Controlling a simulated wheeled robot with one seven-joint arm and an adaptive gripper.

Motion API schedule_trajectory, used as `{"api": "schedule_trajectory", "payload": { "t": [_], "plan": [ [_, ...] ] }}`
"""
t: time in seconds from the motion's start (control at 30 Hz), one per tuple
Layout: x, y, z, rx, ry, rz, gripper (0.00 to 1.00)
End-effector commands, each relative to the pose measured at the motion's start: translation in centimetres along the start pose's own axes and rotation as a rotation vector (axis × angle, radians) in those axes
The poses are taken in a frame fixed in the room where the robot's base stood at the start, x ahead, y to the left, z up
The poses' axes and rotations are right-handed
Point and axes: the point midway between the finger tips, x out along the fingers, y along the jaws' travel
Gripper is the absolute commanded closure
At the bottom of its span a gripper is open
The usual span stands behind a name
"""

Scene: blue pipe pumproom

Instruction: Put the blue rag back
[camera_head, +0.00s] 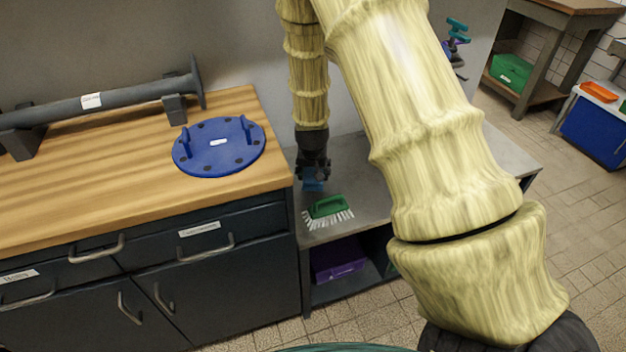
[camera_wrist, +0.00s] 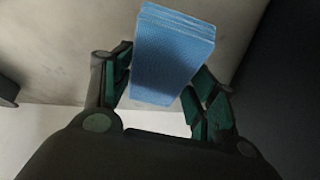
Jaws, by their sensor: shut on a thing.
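The blue rag (camera_wrist: 172,55) is a folded light-blue block between the fingers of my gripper (camera_wrist: 163,90) in the wrist view. My gripper is shut on it. In the head view my gripper (camera_head: 313,178) points down over the grey bench (camera_head: 358,170), close to the wall, with a small part of the blue rag (camera_head: 313,185) showing below the fingers. I cannot tell whether the rag touches the bench top.
A green-handled brush (camera_head: 329,207) lies on the bench just in front of my gripper. A wooden worktop (camera_head: 60,195) with a blue flange plate (camera_head: 218,150) and a grey pipe (camera_head: 115,97) stands left. A purple crate (camera_head: 338,258) sits on the shelf below. Bare bench lies right of the brush.

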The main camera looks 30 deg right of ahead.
Motion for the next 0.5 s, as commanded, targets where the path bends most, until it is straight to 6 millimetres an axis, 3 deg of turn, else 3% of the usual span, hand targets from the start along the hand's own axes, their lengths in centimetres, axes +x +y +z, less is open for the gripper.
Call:
{"api": "schedule_trajectory", "payload": {
  "t": [0.3,0.5],
  "plan": [
    [3.0,0.2,1.3,0.002,-0.003,0.001,0.69],
    [3.4,0.2,1.4,0.002,-0.001,0.000,0.69]
  ]
}}
